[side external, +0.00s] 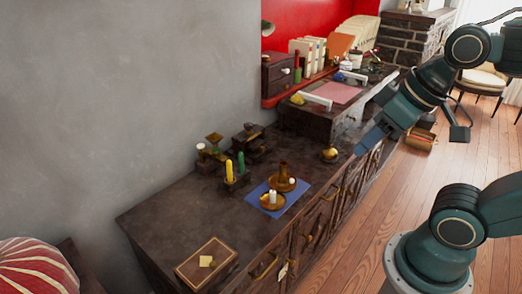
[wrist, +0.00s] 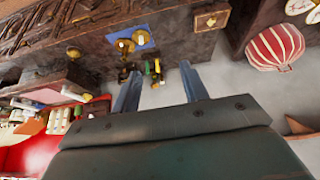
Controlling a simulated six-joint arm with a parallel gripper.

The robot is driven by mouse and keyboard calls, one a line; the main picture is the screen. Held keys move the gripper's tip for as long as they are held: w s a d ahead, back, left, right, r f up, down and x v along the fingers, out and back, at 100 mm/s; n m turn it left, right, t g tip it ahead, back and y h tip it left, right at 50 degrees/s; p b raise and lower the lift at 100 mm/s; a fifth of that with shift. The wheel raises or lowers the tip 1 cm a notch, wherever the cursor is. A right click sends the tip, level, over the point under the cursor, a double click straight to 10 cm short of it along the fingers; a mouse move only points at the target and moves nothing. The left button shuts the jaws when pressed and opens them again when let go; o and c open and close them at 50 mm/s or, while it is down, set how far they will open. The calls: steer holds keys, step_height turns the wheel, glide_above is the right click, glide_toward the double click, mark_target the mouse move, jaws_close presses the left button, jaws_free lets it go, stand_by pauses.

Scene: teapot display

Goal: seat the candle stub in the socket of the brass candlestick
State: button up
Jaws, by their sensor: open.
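A brass candlestick (side external: 283,172) with a tall, dark socket stands at the back of a blue mat (side external: 293,206) on the dark cabinet top. A short white piece (side external: 291,181) shows at its right side; I cannot tell whether it lies in the dish. In front, a low brass dish (side external: 265,205) holds an upright white candle (side external: 272,196). Which white piece is the stub is unclear. My gripper (side external: 366,143) is open and empty, well to the right of the mat and above it. In the wrist view, my gripper (wrist: 160,72) shows two spread fingers, with the mat (wrist: 117,30) beyond them.
Left of the mat stand a green candle (side external: 241,163) and a yellow candle (side external: 229,171), with dark holders and small weights behind. A brass bell-like object (side external: 330,154) stands near my gripper. A box (side external: 207,264) lies at the front. The grey wall bounds the back.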

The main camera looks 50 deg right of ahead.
steer(key=n+g+y, duration=0.3)
steer(key=n+g, duration=0.1)
steer(key=n, duration=0.7)
glide_above(275, 191)
steer(key=s, duration=0.4)
step_height(275, 191, down, 15)
steer(key=w+d+f+n, duration=0.1)
steer(key=d+f, duration=0.1)
steer(key=f, duration=0.4)
steer(key=w+d+f+n+y, duration=0.1)
steer(key=d+f+n, duration=0.1)
steer(key=f, duration=0.4)
steer(key=shift+w+d, duration=0.25)
steer(key=shift+w, duration=0.1)
steer(key=shift+x, duration=4.2)
